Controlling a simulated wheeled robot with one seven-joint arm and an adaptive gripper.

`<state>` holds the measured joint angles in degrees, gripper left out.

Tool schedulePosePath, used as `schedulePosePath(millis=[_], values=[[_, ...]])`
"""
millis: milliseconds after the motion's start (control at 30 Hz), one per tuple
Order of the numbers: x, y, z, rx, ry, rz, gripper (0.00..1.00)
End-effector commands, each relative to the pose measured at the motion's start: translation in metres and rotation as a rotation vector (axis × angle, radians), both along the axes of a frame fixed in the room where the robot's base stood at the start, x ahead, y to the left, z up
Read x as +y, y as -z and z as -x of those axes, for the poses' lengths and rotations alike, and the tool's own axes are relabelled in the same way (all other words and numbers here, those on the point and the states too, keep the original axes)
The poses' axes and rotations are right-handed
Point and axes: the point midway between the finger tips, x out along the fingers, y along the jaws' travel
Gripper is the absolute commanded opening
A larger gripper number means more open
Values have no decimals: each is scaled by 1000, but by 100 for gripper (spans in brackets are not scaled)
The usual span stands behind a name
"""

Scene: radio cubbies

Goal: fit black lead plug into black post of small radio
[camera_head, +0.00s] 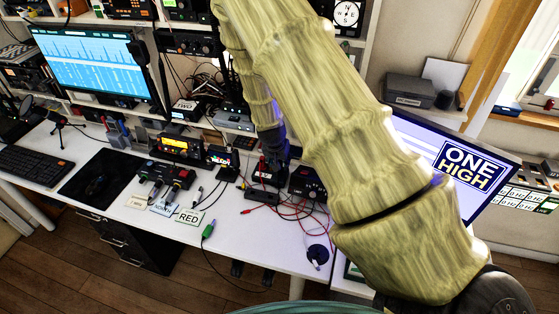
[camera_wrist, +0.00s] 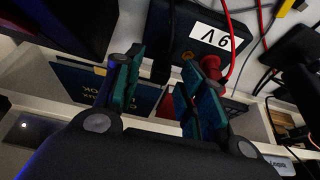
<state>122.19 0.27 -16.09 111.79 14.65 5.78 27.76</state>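My gripper (camera_head: 272,145) points down over the back of the white desk, partly behind my arm. In the wrist view its two teal-padded fingers (camera_wrist: 162,78) stand apart. A dark upright shape (camera_wrist: 163,45) shows in the gap between them; I cannot tell if it is the black lead plug. A black box with a 9 V label (camera_wrist: 212,40) lies beyond the fingers, with a red plug (camera_wrist: 210,66) beside the right finger. Small black boxes (camera_head: 307,182) stand below my gripper in the head view; which is the small radio is unclear. The black post is not distinguishable.
Red and black leads (camera_head: 290,210) tangle on the desk right of centre. A ONE HIGH screen (camera_head: 468,165) stands at right. Shelves with radios rise behind.

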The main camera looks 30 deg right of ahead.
Motion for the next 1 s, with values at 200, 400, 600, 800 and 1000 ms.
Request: schedulePosePath(millis=[200, 400, 600, 800, 1000], values=[[0, 0, 0, 0, 0, 0, 42], [2, -7, 1, -1, 0, -1, 42], [9, -30, 8, -1, 0, 0, 42], [18, -59, 16, -1, 0, 0, 42], [26, -86, 22, -2, 0, 1, 42]])
